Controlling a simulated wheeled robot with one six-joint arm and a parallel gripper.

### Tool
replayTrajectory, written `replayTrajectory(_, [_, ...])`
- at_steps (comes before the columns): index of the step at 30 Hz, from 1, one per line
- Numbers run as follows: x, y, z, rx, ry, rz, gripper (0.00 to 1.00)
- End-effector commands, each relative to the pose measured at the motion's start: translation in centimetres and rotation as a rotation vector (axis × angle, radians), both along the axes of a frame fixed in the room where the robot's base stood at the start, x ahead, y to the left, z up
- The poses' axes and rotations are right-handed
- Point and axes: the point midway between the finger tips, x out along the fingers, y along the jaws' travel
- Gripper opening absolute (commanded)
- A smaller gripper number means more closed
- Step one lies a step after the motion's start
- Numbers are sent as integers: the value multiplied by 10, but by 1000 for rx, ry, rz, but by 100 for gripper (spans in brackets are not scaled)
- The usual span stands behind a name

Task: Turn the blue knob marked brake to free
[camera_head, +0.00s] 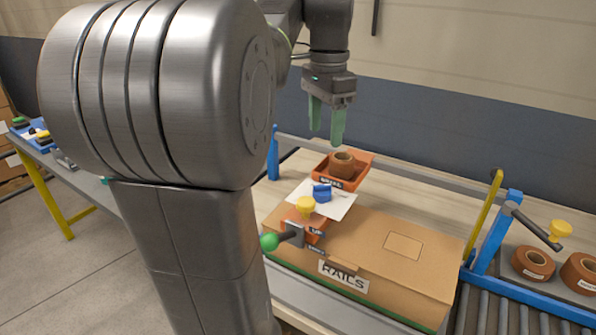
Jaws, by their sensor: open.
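The blue knob (321,192) sits on a white plate (341,204) near the middle of the worktop. I cannot read any mark on or beside it, so its setting is unclear. My gripper (326,134) hangs above, its two green fingers pointing down and spread apart with nothing between them. It shows higher in the picture than the knob and is not touching it.
An orange tray (360,178) holding a brown ring (342,163) stands behind the plate. In front are a yellow knob (305,205), a green ball handle (269,241) and a cardboard box (390,270) marked RAILS.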

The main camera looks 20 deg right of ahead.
Motion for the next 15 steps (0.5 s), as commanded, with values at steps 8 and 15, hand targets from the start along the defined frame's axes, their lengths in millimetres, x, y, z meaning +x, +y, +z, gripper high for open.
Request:
replayTrajectory(8, [-1,0,-36,2,3,-4,59])
replayTrajectory(15, [-1,0,-88,2,3,-2,59])
